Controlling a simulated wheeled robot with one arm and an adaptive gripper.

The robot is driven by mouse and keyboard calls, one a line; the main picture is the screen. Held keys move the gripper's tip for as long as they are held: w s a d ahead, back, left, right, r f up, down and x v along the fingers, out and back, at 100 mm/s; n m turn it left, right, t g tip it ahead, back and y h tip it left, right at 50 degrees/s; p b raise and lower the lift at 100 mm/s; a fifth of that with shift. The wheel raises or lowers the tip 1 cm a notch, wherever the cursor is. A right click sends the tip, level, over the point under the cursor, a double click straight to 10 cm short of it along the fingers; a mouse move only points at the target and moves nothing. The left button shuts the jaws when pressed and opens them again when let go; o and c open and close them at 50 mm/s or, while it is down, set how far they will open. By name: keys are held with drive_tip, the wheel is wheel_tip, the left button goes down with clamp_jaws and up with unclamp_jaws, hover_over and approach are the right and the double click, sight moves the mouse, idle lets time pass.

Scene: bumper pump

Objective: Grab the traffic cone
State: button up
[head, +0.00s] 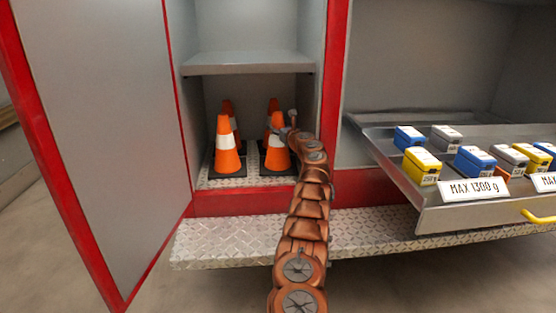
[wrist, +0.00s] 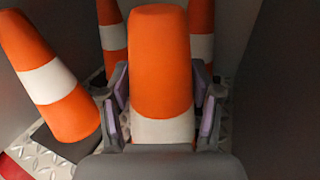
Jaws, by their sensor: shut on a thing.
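Several orange traffic cones with white bands and dark bases stand on the floor of the open red-framed compartment. My gripper (wrist: 163,110) is shut on the front right traffic cone (wrist: 160,70), with one finger on each side of it around its upper part. In the head view this cone (head: 277,157) stands upright, and my gripper reaches it from the right, partly hidden by my arm. The front left cone (head: 227,158) stands beside it and shows at the left of the wrist view (wrist: 45,85). Two more cones stand behind them, partly hidden.
A grey shelf (head: 247,63) spans the compartment above the cones. The open door (head: 100,120) stands at the left. At the right, a pulled-out metal drawer (head: 440,217) holds several blue, yellow and grey boxes. A diamond-plate step (head: 225,243) runs below.

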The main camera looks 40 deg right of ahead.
clamp_jaws()
drive_tip(key=shift+r, duration=0.15)
